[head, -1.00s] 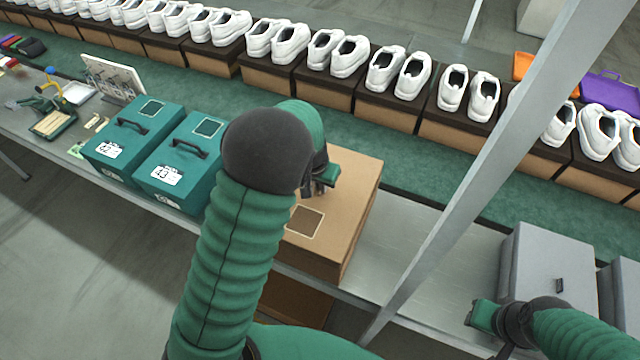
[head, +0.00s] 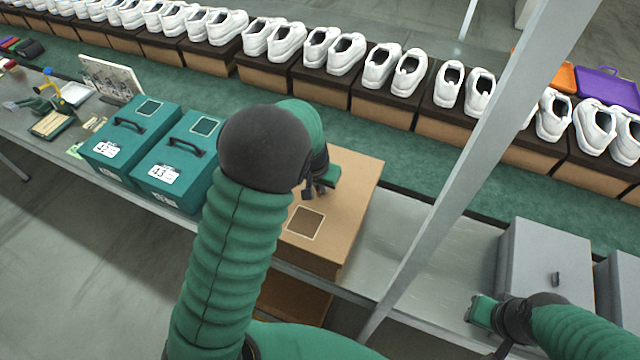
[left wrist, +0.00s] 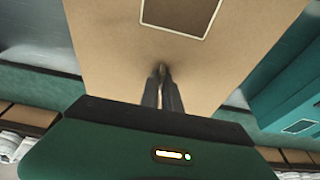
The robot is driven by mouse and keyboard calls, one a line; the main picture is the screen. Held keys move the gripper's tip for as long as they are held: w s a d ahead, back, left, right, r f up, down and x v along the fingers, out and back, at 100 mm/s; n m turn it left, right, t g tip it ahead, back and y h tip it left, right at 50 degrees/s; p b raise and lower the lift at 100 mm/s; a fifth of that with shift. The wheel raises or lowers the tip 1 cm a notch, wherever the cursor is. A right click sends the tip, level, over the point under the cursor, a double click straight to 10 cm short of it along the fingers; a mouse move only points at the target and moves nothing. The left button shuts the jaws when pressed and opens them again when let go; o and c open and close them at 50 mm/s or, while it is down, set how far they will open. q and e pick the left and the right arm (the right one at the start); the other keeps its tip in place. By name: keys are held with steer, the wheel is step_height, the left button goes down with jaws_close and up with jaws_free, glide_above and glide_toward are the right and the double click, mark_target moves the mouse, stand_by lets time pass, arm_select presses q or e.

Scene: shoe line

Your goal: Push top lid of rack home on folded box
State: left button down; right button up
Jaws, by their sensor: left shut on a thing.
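A brown cardboard box with a flat tan lid (head: 348,185) stands on the bench in the middle of the head view. The lid has a framed dark square (head: 305,222). My left gripper (head: 318,192) points down onto the lid behind that square, partly hidden by my arm. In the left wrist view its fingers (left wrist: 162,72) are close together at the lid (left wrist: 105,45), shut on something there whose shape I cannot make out. My arm hides the box's left side. My right gripper (head: 478,312) is low at the right, away from the box; its opening is unclear.
Two teal boxes with handles (head: 130,140) (head: 178,165) stand left of the brown box. Grey boxes (head: 550,262) are at the right. A slanted grey post (head: 465,175) crosses the view. White shoes (head: 335,52) on boxes line the back.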

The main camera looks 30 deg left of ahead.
arm_select(q)
steer(key=shift+d+f, duration=0.15)
steer(key=shift+f, duration=0.15)
steer(key=shift+a+f+b, duration=0.25)
steer(key=shift+f+b, duration=0.15)
steer(key=shift+b, duration=0.1)
steer(key=c, duration=1.5)
jaws_free()
steer(key=shift+r, duration=0.1)
